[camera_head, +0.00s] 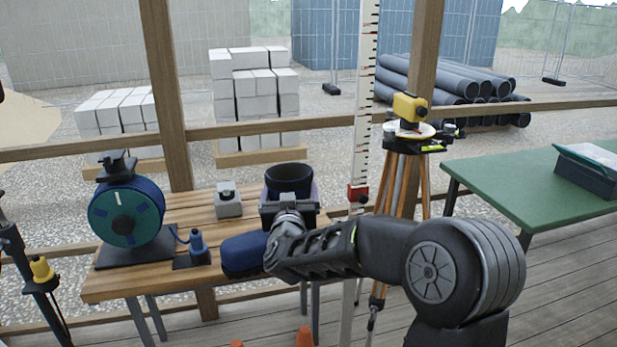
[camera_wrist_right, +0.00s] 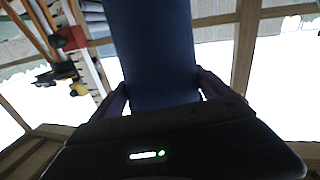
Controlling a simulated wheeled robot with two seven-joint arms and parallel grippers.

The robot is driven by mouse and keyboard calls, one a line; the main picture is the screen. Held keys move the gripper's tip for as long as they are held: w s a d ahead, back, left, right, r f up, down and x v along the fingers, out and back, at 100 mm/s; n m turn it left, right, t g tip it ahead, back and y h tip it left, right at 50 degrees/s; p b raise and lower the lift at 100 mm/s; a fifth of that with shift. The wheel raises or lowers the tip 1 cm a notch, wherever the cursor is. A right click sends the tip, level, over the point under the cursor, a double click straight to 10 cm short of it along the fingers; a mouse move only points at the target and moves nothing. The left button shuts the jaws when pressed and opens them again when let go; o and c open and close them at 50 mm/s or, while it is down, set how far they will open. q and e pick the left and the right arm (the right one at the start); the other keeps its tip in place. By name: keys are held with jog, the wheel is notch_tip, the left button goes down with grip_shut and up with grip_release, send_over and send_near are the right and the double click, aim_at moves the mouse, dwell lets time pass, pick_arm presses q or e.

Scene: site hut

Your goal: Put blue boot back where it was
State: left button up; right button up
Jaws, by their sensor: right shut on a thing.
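The blue boot (camera_head: 244,253) is at the right end of the wooden bench (camera_head: 150,285), upright, its toe pointing left and its dark open top facing up. I cannot tell whether its sole touches the bench top or is just above it. My right gripper (camera_head: 290,200) is shut on the boot's shaft, with one finger on each side. In the right wrist view the blue shaft (camera_wrist_right: 152,50) stands between the two fingers (camera_wrist_right: 162,95). My right wrist and forearm hide part of the boot's lower shaft and heel. My left gripper is not in view.
On the bench stand a blue-green reel (camera_head: 127,215), a small blue-topped item (camera_head: 197,243) on a dark base, and a grey block-like item (camera_head: 228,203). A tripod with a yellow instrument (camera_head: 410,107) and a measuring staff (camera_head: 364,100) stand behind my arm. A green table (camera_head: 530,185) is at right.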

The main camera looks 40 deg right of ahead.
aim_at(248, 248)
jog(key=a+f+n+y, duration=0.1)
jog(key=a+f, duration=0.1)
jog(key=a, duration=0.2)
jog(key=a+f+n+t+y, duration=0.1)
jog(key=a+f+y, duration=0.1)
jog(key=a+f, duration=0.1)
jog(key=a+f+n+t+y, duration=0.1)
jog(key=a+f+y, duration=0.1)
jog(key=a, duration=0.3)
jog(key=shift+s+f+n+p, duration=0.15)
jog(key=shift+f+n+p, duration=0.2)
jog(key=shift+f, duration=0.2)
jog(key=s+a+f+n+t+y, duration=0.1)
jog(key=s+a+f+n+y, duration=0.2)
jog(key=a+f, duration=0.6)
jog(key=shift+a+y+p, duration=0.3)
jog(key=shift+a+y, duration=0.05)
jog(key=shift+y, duration=0.55)
jog(key=shift+s+d, duration=0.1)
jog(key=shift+d, duration=0.05)
